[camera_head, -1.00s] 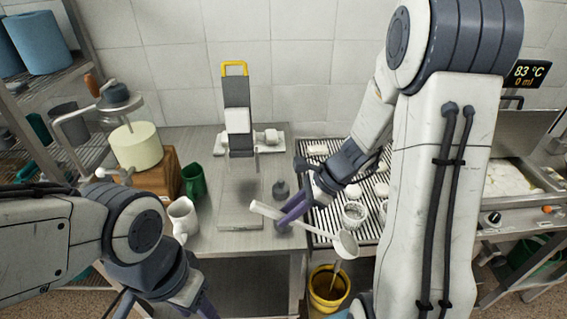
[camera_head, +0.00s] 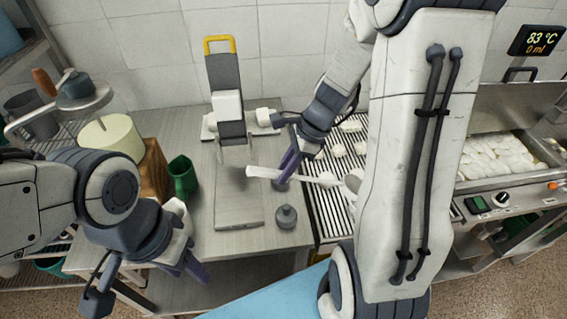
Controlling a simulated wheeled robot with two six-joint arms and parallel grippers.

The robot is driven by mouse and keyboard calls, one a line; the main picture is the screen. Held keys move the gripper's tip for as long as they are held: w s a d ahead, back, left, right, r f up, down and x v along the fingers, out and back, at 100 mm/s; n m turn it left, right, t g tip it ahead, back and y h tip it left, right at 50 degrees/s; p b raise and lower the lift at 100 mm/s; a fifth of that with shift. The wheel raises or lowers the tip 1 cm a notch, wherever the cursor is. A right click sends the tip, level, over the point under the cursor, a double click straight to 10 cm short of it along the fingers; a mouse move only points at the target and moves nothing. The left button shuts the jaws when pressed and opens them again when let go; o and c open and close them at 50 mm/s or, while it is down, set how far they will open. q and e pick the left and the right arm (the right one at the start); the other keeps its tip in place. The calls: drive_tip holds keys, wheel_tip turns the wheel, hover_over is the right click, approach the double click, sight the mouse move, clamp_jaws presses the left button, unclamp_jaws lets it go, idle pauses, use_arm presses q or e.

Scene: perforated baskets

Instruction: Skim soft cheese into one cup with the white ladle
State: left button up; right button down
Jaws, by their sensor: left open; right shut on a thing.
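The white ladle (camera_head: 262,173) is held crosswise by its handle in my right gripper (camera_head: 283,182), above the edge between the worktop and the slatted drain rack. Its bowl end points right and is partly hidden by my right arm. Soft cheese (camera_head: 497,157) lies as white lumps in the steel vat (camera_head: 470,178) at the right, away from the ladle. Several white pieces (camera_head: 338,150) sit on the rack; I cannot tell whether these are cups. My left gripper (camera_head: 190,275) is open and empty at the lower left, in front of a white jug (camera_head: 176,208) it partly hides.
A stand with a yellow handle (camera_head: 219,40) is at the worktop's back. A green mug (camera_head: 184,176) and a dark grey knob-topped weight (camera_head: 286,216) stand on the worktop (camera_head: 205,215). A cream cylinder (camera_head: 112,136) is at the left. My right arm blocks much of the rack (camera_head: 325,205).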

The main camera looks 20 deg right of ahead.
drive_tip(key=shift+a+f+h, duration=0.15)
drive_tip(key=shift+f+h, duration=0.15)
drive_tip(key=shift+f, duration=0.15)
drive_tip(key=shift+w+a+f+g+h+p, duration=0.1)
drive_tip(key=shift+a+f+g+h+p, duration=0.2)
drive_tip(key=shift+f+h+p, duration=0.35)
drive_tip(key=shift+g+h, duration=0.3)
drive_tip(key=shift+h, duration=0.65)
drive_tip(key=shift+w+a+f+p, duration=0.1)
drive_tip(key=shift+a+f+p, duration=0.1)
drive_tip(key=shift+f+p, duration=0.55)
drive_tip(key=shift+w+a+f+p, duration=0.1)
drive_tip(key=shift+a+f+p, duration=0.15)
drive_tip(key=shift+f+p, duration=0.45)
drive_tip(key=shift+w+a+f+p, duration=0.1)
drive_tip(key=shift+a+f+p, duration=0.1)
drive_tip(key=shift+f+p, duration=0.5)
drive_tip(key=shift+s, duration=0.15)
